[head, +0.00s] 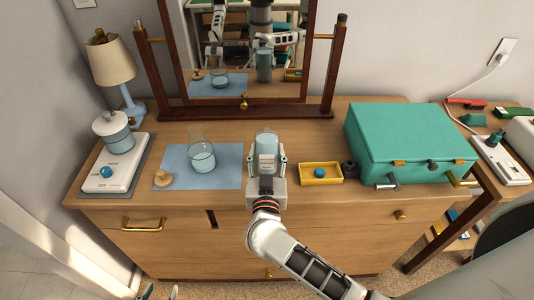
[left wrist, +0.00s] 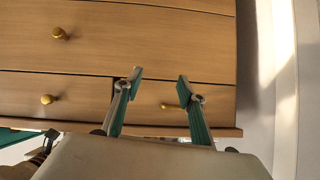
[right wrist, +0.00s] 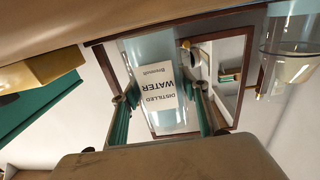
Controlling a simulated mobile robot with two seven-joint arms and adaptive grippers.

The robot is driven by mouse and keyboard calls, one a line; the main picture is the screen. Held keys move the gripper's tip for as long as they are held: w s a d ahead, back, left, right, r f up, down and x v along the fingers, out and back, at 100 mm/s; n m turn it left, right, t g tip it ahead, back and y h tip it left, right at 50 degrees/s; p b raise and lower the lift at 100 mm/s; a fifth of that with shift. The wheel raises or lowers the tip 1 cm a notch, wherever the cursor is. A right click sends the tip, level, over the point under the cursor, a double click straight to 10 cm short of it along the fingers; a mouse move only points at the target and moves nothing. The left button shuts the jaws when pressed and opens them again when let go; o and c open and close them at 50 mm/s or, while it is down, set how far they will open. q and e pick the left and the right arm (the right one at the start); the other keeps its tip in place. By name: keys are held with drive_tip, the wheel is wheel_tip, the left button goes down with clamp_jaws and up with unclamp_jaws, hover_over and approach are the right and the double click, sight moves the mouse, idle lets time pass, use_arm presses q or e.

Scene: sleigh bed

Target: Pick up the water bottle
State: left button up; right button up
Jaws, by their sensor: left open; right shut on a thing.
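The water bottle (head: 266,143) is clear with pale blue contents and stands upright at the dresser's front, right of the blue mat. My right gripper (head: 267,164) is shut around it from the front. In the right wrist view, the bottle (right wrist: 155,85) is between the two fingers, its "DISTILLED WATER" label upside down in the picture. The gripper hides the bottle's base in the head view, so I cannot tell whether it touches the dresser top. My left gripper (head: 160,292) shows only its tips low in the head view; it is open and empty before the drawers (left wrist: 159,78).
A flask (head: 202,160) and a cork stopper (head: 163,180) are on the blue mat (head: 228,178). A yellow tray (head: 336,181) and a teal case (head: 408,135) are to the bottle's right. A mirror (head: 245,50) stands behind; a hotplate (head: 115,170) is at left.

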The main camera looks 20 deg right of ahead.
sight(267, 129)
drive_tip(key=shift+r+p, duration=0.4)
drive_tip(key=shift+r, duration=1.15)
wheel_tip(267, 129, up, 7)
drive_tip(key=shift+f+p, duration=0.15)
drive_tip(key=shift+p, duration=0.6)
drive_tip(key=shift+r, duration=4)
use_arm(q)
drive_tip(key=shift+s+a+f+y, duration=0.2)
drive_tip(key=shift+s+a, duration=0.1)
drive_tip(key=shift+a, duration=0.25)
drive_tip(key=shift+s+a+f+y, duration=0.1)
drive_tip(key=shift+s+a+y, duration=0.15)
drive_tip(key=shift+a, duration=0.3)
use_arm(e)
drive_tip(key=shift+r, duration=0.75)
use_arm(q)
drive_tip(key=shift+d+r, duration=0.1)
drive_tip(key=shift+d, duration=0.1)
use_arm(e)
drive_tip(key=shift+r, duration=0.15)
use_arm(q)
drive_tip(key=shift+s, duration=0.1)
